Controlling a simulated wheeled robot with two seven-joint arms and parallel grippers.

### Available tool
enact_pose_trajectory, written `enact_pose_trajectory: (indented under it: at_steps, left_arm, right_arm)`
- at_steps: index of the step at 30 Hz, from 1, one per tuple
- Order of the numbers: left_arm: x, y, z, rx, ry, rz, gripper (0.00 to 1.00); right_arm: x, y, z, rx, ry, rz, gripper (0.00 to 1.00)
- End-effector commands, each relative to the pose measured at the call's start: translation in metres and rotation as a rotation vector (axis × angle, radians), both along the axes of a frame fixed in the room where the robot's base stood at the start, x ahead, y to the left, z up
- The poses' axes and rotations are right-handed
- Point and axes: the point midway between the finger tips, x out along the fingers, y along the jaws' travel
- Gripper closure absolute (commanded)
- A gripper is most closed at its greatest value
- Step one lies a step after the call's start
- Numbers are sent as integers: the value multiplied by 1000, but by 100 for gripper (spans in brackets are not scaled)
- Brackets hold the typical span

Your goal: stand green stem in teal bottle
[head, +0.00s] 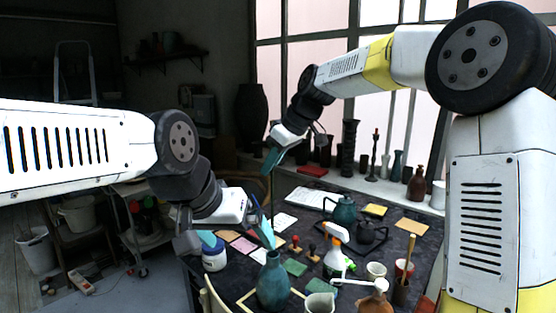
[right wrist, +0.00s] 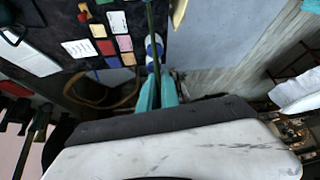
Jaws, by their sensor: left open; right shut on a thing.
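The teal bottle (head: 273,286) stands upright at the near edge of the dark table. My right gripper (head: 273,160) is shut on the green stem (head: 271,190), a thin dark rod hanging nearly upright above the bottle. In the right wrist view the stem (right wrist: 151,35) runs between the teal fingertips of my right gripper (right wrist: 157,92). My left gripper (head: 238,238) is open and empty, left of and above the bottle's neck; one fingertip appears close to the neck. The stem's lower end is hard to make out near that fingertip.
A white jar (head: 214,257) stands behind the left gripper's other finger. A chair back (head: 214,300) is at the near left.

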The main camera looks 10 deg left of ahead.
Motion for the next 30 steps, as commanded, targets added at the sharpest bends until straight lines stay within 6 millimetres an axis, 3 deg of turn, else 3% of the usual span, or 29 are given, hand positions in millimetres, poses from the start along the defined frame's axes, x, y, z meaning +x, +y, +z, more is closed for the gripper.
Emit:
enact_pose_trajectory:
  at_steps: [15, 30]
  left_arm:
    - [0, 0, 0, 0, 1, 0, 0]
    - [0, 0, 0, 0, 0, 0, 0]
  right_arm:
    - [0, 0, -36, -1, 1, -1, 100]
    - [0, 0, -40, 0, -1, -1, 100]
